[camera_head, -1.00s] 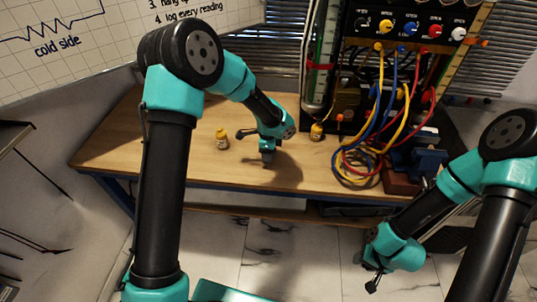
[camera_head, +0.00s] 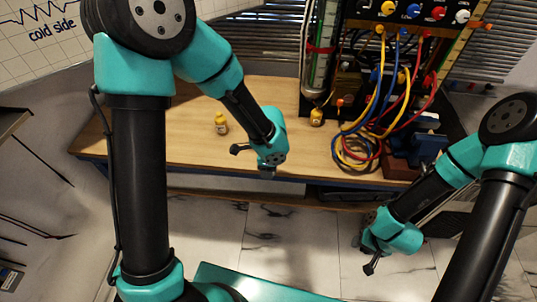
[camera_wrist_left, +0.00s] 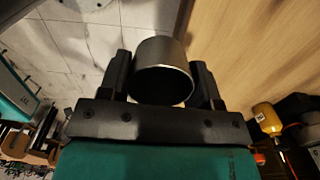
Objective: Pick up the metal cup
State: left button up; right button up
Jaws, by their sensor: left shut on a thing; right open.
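The metal cup (camera_wrist_left: 163,68) is a grey cylinder seen in the left wrist view, with its round rim towards the camera. It sits between the two black fingers of my left gripper (camera_wrist_left: 162,88), which is shut on it. In the head view my left gripper (camera_head: 262,166) hangs over the front edge of the wooden table, and the cup is mostly hidden behind it. My right gripper (camera_head: 366,256) is open and empty, low in front of the table at the right.
On the wooden table (camera_head: 170,130) stand two small yellow bottles (camera_head: 221,124) (camera_head: 316,118). The gauge rig (camera_head: 345,70) with yellow, blue and red cables (camera_head: 360,150) fills the right of the table. The table's left part is clear.

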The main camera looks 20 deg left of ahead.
pick_arm(q)
jog(key=shift+s, duration=0.3)
dwell(0.5)
jog(key=w+a+r+n, duration=0.3)
jog(key=w+a+n, duration=0.1)
jog(key=w+n, duration=0.2)
jog(key=w+a+r+n, duration=0.4)
jog(key=w+n, duration=0.3)
jog(key=w, duration=0.1)
jog(key=shift+r, duration=0.2)
jog(key=shift+d, duration=0.1)
